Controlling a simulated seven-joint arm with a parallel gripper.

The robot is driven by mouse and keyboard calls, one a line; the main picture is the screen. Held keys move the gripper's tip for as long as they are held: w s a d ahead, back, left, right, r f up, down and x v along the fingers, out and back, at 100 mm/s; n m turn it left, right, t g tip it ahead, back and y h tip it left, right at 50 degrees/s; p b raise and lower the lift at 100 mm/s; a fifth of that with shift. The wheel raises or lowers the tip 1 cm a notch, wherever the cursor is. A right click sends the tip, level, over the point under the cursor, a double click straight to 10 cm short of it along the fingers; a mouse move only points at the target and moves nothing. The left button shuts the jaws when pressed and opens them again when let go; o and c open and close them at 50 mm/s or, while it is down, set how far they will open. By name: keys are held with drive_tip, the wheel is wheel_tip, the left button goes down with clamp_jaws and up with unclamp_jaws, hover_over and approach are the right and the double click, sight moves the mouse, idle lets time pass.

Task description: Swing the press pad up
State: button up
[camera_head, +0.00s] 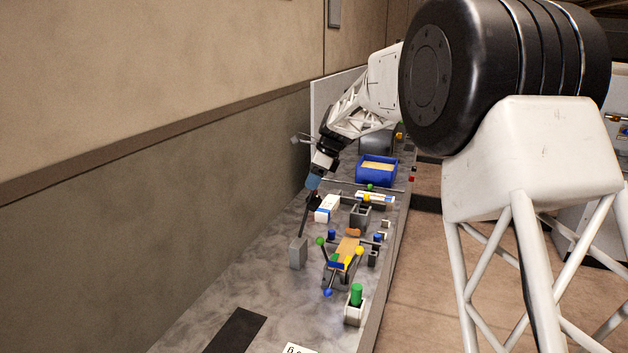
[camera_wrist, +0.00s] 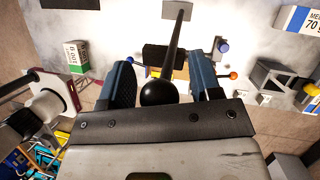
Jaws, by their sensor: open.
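A dark rod (camera_head: 305,222) rises at a slant from a grey block (camera_head: 298,254) on the bench. In the wrist view the rod (camera_wrist: 176,38) runs from the grey block (camera_wrist: 178,8) to a black ball knob (camera_wrist: 159,92). A black block (camera_wrist: 165,58), perhaps the press pad, lies along the rod; I cannot tell for sure. My gripper (camera_wrist: 161,75) is open, with one blue finger on each side of the knob. I see gaps beside the knob. In the head view my gripper (camera_head: 313,190) is at the rod's upper end.
A fixture with coloured knobs (camera_head: 343,258) stands right of the grey block. A green cylinder (camera_head: 356,295) stands nearer. A white-and-blue ream (camera_head: 328,207) and a blue bin (camera_head: 376,172) lie farther back. The wall is close on the left; bench near the black mat (camera_head: 236,330) is clear.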

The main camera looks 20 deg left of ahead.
drive_tip(key=shift+r, duration=0.1)
drive_tip(key=v, duration=0.7)
drive_tip(key=shift+d+r, duration=0.15)
drive_tip(key=shift+r, duration=0.15)
drive_tip(key=shift+d, duration=0.1)
idle(0.4)
drive_tip(key=s+d+r+n+t+h, duration=0.1)
drive_tip(key=s+d+r+n, duration=0.1)
drive_tip(key=s+d, duration=0.65)
drive_tip(key=s+d+r+n+t, duration=0.1)
drive_tip(key=s+d+r+n, duration=0.3)
drive_tip(key=d, duration=0.8)
drive_tip(key=s+d+f+n+t+h, duration=0.1)
drive_tip(key=s+d, duration=0.6)
drive_tip(key=d, duration=0.4)
drive_tip(key=s+d+f+n, duration=0.2)
drive_tip(key=s+d+f, duration=0.2)
drive_tip(key=s, duration=0.6)
drive_tip(key=s+d+f+n+t+h, duration=0.1)
drive_tip(key=s+d+f+n, duration=0.2)
drive_tip(key=s+d, duration=0.5)
drive_tip(key=s+d+f+n+t+h, duration=0.1)
drive_tip(key=s+d+f+n, duration=0.2)
drive_tip(key=s, duration=1)
drive_tip(key=d+f, duration=0.1)
drive_tip(key=d, duration=0.2)
drive_tip(key=shift+s+d+f, duration=0.15)
drive_tip(key=shift+d+f, duration=0.1)
drive_tip(key=shift+f, duration=0.05)
